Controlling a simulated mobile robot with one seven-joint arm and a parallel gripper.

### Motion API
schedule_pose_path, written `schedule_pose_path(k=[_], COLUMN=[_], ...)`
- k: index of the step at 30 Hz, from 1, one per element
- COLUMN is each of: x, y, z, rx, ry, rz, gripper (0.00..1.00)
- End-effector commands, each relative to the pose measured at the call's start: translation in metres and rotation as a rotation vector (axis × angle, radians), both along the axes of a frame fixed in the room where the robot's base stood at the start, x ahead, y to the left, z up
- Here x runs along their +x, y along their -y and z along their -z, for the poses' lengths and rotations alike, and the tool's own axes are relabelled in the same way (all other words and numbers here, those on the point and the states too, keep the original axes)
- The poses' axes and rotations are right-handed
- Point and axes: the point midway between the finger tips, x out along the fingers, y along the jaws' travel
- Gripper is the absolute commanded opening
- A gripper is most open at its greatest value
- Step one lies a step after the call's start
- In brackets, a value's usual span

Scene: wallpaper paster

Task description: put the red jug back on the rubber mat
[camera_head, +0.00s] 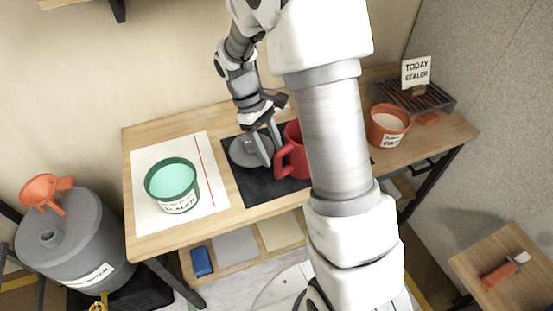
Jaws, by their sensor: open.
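The red jug (296,155) stands upright on the black rubber mat (251,191), with its handle (283,160) pointing left. My arm hides the right part of the jug and of the mat. My gripper (272,152) is open, its fingers pointing down just left of the jug, by the handle. I cannot tell whether a finger touches the handle.
A round grey lid-like thing (245,152) lies on the mat's left part. A green bucket (172,185) stands on white paper (147,222) at left. An orange bucket (388,125) and a dark rack (432,97) with a "TODAY SEALER" sign (416,70) are at right.

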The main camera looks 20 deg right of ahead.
Motion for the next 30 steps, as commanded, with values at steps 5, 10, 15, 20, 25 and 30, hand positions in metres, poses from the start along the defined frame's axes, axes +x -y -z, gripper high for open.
schedule_pose_path(k=[5, 10, 15, 20, 25, 30], x=[0.013, 0.019, 0.020, 0.006, -0.022, -0.054], y=[-0.009, -0.014, -0.016, -0.016, -0.016, -0.017], z=[-0.038, -0.058, -0.071, -0.101, -0.140, -0.171], rx=[0.000, 0.000, 0.002, 0.016, 0.044, 0.080], ry=[0.004, 0.000, 0.017, 0.107, 0.251, 0.393], rz=[-0.001, -0.001, 0.009, 0.062, 0.153, 0.248], gripper=[0.57, 0.57, 0.57, 0.57, 0.57, 0.57])
